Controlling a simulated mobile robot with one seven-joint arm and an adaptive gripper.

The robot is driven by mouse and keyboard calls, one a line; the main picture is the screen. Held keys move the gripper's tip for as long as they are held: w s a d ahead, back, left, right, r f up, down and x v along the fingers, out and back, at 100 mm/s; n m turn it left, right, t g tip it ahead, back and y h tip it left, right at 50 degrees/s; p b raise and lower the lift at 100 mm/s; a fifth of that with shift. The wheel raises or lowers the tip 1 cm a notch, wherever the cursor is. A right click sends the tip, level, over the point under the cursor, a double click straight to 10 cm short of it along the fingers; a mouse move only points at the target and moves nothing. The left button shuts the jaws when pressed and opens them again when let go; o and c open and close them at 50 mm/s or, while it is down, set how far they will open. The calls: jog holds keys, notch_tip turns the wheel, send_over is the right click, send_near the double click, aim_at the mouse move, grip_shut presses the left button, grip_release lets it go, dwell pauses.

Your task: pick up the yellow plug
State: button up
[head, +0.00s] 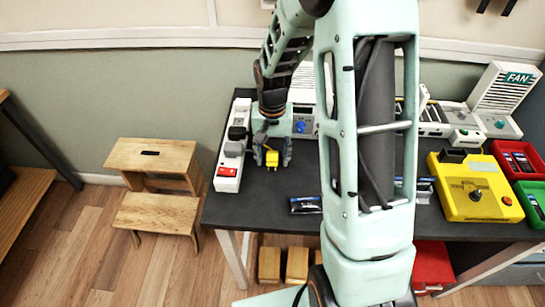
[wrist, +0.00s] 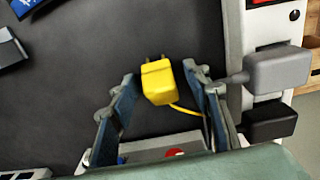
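The yellow plug (head: 271,158) lies on the dark table top next to the white power strip. In the wrist view the yellow plug (wrist: 158,82) sits between the fingers of my gripper (wrist: 163,85), its two metal pins pointing away from my palm and its yellow cord running back to the right. My gripper also shows in the head view (head: 272,155), low over the table. The fingers stand apart on both sides of the plug, with a dark gap on the left. The right finger is close to the plug; I cannot tell if it touches.
The white power strip (head: 231,160) with a red switch and grey and black plugs (wrist: 278,70) stands close beside my right finger in the wrist view. A blue-black packet (head: 305,205) lies near the front edge. A yellow box (head: 476,188) and red and green bins stand right.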

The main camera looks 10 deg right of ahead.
grip_shut()
jog(key=shift+r, duration=0.1)
